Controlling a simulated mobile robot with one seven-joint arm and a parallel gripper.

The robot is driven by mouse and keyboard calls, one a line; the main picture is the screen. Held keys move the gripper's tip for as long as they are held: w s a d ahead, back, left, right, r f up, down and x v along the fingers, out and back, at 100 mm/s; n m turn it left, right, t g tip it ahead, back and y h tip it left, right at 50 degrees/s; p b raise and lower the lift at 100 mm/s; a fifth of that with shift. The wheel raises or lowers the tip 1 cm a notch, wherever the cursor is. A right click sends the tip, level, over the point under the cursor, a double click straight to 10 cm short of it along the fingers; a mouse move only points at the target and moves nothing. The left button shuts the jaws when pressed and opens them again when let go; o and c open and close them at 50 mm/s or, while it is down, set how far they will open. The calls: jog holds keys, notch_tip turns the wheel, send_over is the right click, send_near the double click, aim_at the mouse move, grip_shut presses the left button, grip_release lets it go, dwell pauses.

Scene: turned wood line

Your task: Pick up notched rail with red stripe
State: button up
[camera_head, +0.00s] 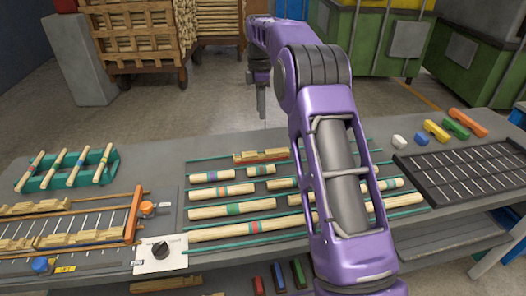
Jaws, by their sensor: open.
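A notched wooden rail (262,156) lies at the back of the middle rack, with a thin red line along it; it seems to be the rail with the red stripe. More notched rails (35,209) lie in the fixture at the left, and no clear red stripe shows on them. My gripper (261,108) hangs beyond the table's back edge, above and behind the rail in the picture, apart from it and empty. Its fingers are small and seen edge-on, but they are open. My purple arm hides part of the rack's right side.
Several turned rods with coloured bands (232,208) lie in rows on the rack. A green holder (112,166) with rods stands at the left. A black slotted tray (470,172) and several coloured blocks (436,131) are at the right. A wooden crate cart (140,45) stands behind.

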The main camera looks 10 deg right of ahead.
jog(key=b, duration=0.1)
send_over(261, 155)
notch_tip(261, 155, down, 11)
jog(key=shift+s+f, duration=0.1)
jog(key=shift+s, duration=0.05)
jog(key=shift+f+b, duration=0.35)
jog(key=shift+f, duration=2.75)
grip_shut()
